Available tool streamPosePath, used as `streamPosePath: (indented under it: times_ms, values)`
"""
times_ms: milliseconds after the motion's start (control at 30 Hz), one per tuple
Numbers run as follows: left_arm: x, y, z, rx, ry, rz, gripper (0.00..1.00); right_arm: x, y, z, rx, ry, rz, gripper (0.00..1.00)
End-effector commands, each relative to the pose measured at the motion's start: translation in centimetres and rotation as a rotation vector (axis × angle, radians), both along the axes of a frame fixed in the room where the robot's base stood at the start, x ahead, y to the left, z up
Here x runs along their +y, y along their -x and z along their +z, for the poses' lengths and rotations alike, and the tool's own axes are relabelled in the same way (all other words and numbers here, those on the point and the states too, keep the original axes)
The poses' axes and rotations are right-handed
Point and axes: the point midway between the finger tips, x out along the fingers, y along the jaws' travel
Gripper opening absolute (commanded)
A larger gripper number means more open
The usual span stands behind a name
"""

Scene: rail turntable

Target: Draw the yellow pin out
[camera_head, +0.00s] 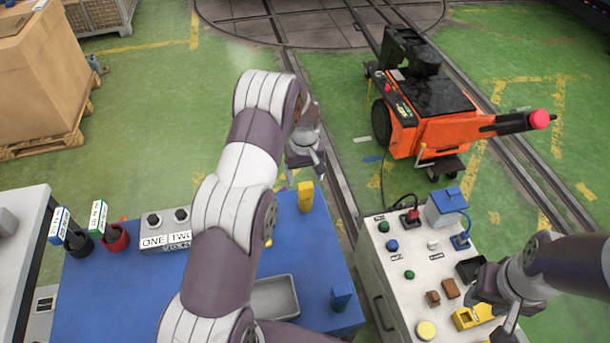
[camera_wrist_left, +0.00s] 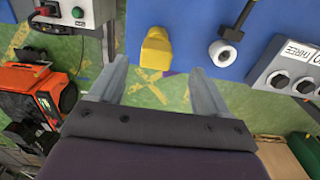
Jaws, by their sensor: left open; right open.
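A yellow upright piece (camera_head: 305,196), which looks like the yellow pin, stands at the far edge of the blue table (camera_head: 100,292). In the left wrist view the yellow piece (camera_wrist_left: 155,48) shows beyond the fingertips, roughly midway between them. My left gripper (camera_head: 306,164) is open and empty, just past the table's far edge and close to the piece, apart from it. In the left wrist view its two fingers (camera_wrist_left: 158,82) are wide apart. My right gripper (camera_head: 497,316) is open over the grey control desk (camera_head: 385,290). The pin's lower end cannot be made out.
The control desk carries buttons, a blue-lidded box (camera_head: 447,205) and a yellow block (camera_head: 472,316). A switch box (camera_head: 166,230), labelled cups and a grey tray (camera_head: 274,298) are on the blue table. An orange cart (camera_head: 430,130) stands beyond, by the rails.

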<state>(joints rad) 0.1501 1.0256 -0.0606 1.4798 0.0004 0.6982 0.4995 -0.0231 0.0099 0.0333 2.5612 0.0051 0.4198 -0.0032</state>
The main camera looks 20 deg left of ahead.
Motion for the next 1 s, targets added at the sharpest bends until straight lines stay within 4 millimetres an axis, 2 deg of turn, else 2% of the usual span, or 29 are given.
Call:
streamPosePath:
  times_ms: [33, 200, 400, 533, 767, 800, 967, 1000]
  values:
    - [0.0, 0.1, -0.9, 0.006, 0.001, -0.001, 0.77, 0.0, 0.0, 0.8, 0.000, 0.000, 0.000, 0.43]
    - [-0.1, 0.1, -5.1, 0.002, 0.001, -0.002, 0.77, 0.0, 0.0, 2.2, -0.001, 0.000, 0.000, 0.43]
    - [-0.1, 0.0, -8.6, -0.001, 0.001, -0.003, 0.77, 0.0, 0.0, 3.1, -0.001, 0.000, 0.000, 0.43]
    - [-0.1, -0.1, -9.6, -0.003, 0.001, -0.004, 0.77, 0.0, 0.0, 3.2, -0.001, 0.000, 0.000, 0.43]
    - [-0.1, -0.1, -9.8, -0.004, 0.001, -0.004, 0.77, 0.0, 0.0, 3.2, -0.001, 0.000, 0.000, 0.43]
    - [-0.1, -0.1, -9.8, -0.004, 0.001, -0.004, 0.70, 0.0, 0.0, 3.2, -0.001, 0.000, 0.000, 0.43]
    - [-0.1, -0.1, -9.7, -0.003, 0.001, -0.004, 0.18, 0.0, 0.0, 3.2, -0.001, 0.000, 0.000, 0.43]
    - [-0.1, -0.1, -9.7, -0.003, 0.001, -0.004, 0.13, 0.0, 0.0, 3.2, -0.001, 0.000, 0.000, 0.43]
